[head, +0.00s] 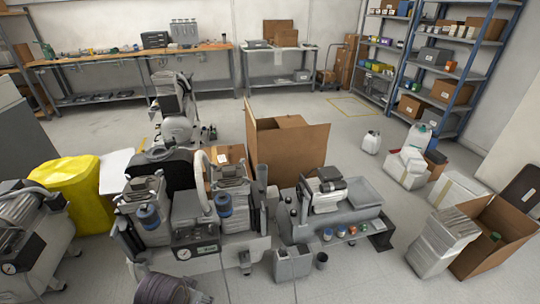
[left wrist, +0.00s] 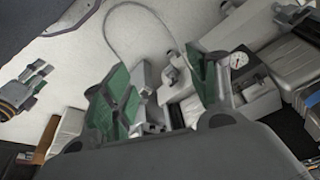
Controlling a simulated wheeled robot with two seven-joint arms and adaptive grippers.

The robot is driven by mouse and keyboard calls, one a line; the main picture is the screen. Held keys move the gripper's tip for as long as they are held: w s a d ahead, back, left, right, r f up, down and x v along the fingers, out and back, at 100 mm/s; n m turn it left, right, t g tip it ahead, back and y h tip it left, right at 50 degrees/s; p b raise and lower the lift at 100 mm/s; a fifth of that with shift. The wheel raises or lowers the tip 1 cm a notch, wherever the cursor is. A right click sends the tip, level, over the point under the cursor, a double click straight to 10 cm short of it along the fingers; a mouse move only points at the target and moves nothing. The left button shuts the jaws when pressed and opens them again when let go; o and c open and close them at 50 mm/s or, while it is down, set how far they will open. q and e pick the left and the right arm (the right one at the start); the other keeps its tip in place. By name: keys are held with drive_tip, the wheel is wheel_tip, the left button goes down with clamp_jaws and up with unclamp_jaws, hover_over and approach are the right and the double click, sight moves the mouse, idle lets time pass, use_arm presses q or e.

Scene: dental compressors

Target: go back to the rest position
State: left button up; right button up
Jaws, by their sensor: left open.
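My left gripper (left wrist: 160,92) shows in the left wrist view, with its two green-padded fingers spread apart and nothing between them. Behind the fingers is grey machinery with a round white gauge (left wrist: 238,60) and a thin hose. In the head view I cannot make out either gripper. A large compressor with blue filters (head: 190,210) and a front gauge stands at the front centre. A smaller compressor unit (head: 330,205) stands to its right. Another compressor (head: 25,235) is at the left edge.
An open cardboard box (head: 288,148) stands behind the compressors. A yellow cover (head: 72,190) is at left. A second open box (head: 495,235) and white containers are at right. A workbench (head: 130,60) and blue shelving (head: 440,70) line the back. The middle floor is partly clear.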

use_arm(q)
drive_tip(key=s+d+f+g, duration=0.1)
drive_tip(key=s+f, duration=0.1)
drive_tip(key=f, duration=1.1)
drive_tip(key=s+f, duration=0.3)
drive_tip(key=f, duration=1)
drive_tip(key=s+a+r+p, duration=0.2)
drive_tip(key=s+a+p, duration=0.1)
drive_tip(key=s+p, duration=0.8)
drive_tip(key=s+a+r+g+p, duration=0.1)
drive_tip(key=s+a+r+p, duration=0.1)
drive_tip(key=s+p, duration=0.9)
drive_tip(key=a+p, duration=0.1)
drive_tip(key=p, duration=0.6)
drive_tip(key=shift+r+n, duration=0.15)
drive_tip(key=shift+n, duration=0.25)
use_arm(e)
drive_tip(key=s+d+r, duration=0.2)
drive_tip(key=s+d, duration=0.1)
drive_tip(key=s, duration=0.8)
drive_tip(key=s+d+r+g, duration=0.1)
drive_tip(key=s+d+r, duration=0.1)
drive_tip(key=s, duration=0.9)
drive_tip(key=shift+d+r+h, duration=0.2)
drive_tip(key=shift+d+h, duration=0.1)
drive_tip(key=shift+d, duration=0.4)
